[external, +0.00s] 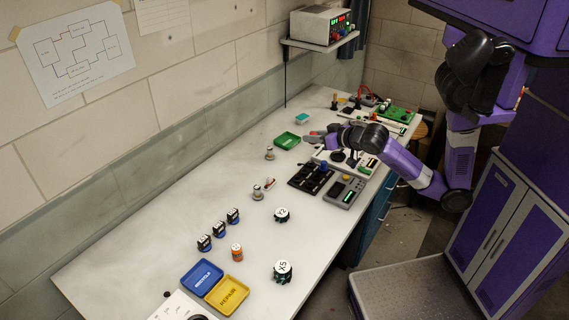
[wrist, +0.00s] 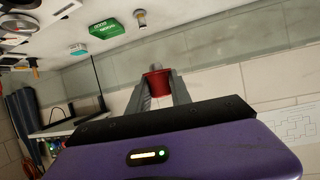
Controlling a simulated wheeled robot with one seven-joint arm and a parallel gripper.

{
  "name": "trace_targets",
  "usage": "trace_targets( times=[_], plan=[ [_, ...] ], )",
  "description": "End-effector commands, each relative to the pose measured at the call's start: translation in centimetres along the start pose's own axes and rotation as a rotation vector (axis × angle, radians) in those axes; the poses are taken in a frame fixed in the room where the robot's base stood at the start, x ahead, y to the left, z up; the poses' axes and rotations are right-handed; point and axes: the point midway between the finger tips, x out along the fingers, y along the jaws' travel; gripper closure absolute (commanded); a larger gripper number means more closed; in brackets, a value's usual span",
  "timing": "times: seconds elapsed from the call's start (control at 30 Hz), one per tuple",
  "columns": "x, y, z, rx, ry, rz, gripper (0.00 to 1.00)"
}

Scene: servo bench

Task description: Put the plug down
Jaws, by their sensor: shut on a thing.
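A red plug (wrist: 158,82) is between the two fingers of my gripper (wrist: 160,90) in the wrist view. The gripper is shut on it, and the fingers hide its sides. The plug is too small there to make out clearly.
A black slotted tray (external: 304,179) and a grey device (external: 345,191) stand near the bench's right edge. Blue (external: 201,275) and yellow (external: 227,295) trays are at the near end. The middle of the white bench (external: 210,190) has free room.

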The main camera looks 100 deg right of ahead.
Motion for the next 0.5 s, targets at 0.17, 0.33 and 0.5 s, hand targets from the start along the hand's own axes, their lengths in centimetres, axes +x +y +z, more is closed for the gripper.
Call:
trace_targets(
  times=[0.17, 0.33, 0.5],
  plan=[
    [0.0, -2.0, -0.3, -0.016, 0.005, -0.037, 1.0],
    [0.0, -8.0, -1.4, -0.056, 0.003, -0.137, 1.0],
    [0.0, -16.5, -1.3, -0.112, -0.001, -0.261, 1.0]
  ],
)
